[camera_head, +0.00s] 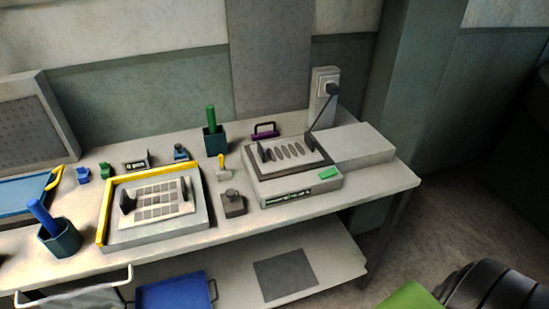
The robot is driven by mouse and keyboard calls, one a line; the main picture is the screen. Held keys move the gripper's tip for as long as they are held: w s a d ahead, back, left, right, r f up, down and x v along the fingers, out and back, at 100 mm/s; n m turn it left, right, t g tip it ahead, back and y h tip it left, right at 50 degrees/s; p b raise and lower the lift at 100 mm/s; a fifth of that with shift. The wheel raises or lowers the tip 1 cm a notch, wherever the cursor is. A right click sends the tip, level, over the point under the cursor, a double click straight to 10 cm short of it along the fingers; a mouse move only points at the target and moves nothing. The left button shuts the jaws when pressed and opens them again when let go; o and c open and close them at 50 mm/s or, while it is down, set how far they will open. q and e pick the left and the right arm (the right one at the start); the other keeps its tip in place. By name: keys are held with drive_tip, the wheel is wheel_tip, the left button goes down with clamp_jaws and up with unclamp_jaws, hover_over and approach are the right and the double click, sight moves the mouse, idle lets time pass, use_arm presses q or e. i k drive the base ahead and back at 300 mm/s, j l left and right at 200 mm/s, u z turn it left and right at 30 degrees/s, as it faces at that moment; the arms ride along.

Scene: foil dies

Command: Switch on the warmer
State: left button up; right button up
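A grey boxy device, which looks like the warmer (262,192), stands on the right part of the table. A light plate with oval slots (290,152) and dark end grips lies on its top. A green block or switch (328,173) sits at its front right corner, and a narrow panel with small green marks (288,197) is on its front face. I cannot tell whether it is on. A dark cord or rod runs from its back up to a white wall socket box (325,86). Neither gripper is in view.
A grey tray with a yellow edge (204,214) holds a square-patterned plate. A small grey block with a knob (232,205), a yellow-handled tool (222,170) and a dark cup with a green stick (215,138) stand left of the warmer. A blue tray (172,294) is on the lower shelf.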

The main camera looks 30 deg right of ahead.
sight(328, 173)
drive_tip(key=z, duration=1.45)
